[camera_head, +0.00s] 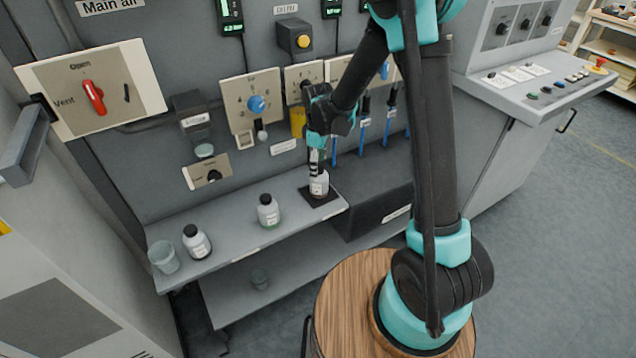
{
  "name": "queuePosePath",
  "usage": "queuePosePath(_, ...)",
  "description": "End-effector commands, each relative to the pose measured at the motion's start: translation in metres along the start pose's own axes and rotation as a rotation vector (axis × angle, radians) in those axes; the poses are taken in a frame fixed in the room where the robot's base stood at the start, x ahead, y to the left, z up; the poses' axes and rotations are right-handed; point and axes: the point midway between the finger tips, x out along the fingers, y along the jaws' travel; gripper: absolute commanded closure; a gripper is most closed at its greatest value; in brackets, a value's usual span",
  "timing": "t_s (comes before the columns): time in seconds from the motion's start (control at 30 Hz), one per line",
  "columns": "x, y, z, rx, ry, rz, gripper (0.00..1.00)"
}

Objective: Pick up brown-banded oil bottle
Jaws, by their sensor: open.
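Three small white bottles stand upright on the grey shelf (232,235). The right bottle (320,187) stands on a dark square pad (331,197) near the shelf's right end. The left bottle (197,245) has a dark cap. The bands are too small to tell which bottle is the brown-banded one. My gripper (316,168) is open and points down at the top of the right bottle. Its fingers hide that bottle's neck; I cannot tell whether they touch it.
A clear cup (163,257) stands at the shelf's left end. Behind the shelf rises a grey panel with a red lever (94,97), blue knobs and hanging blue-handled tools. The shelf between the bottles is clear.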

Motion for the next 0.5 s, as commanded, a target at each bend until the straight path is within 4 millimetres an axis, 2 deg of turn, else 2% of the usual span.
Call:
queuePosePath(0.17,0.01,0.0,0.0,0.001,0.0,0.0,0.2)
queuePosePath(0.5,0.052,-0.001,0.002,0.001,0.0,0.0,0.2)
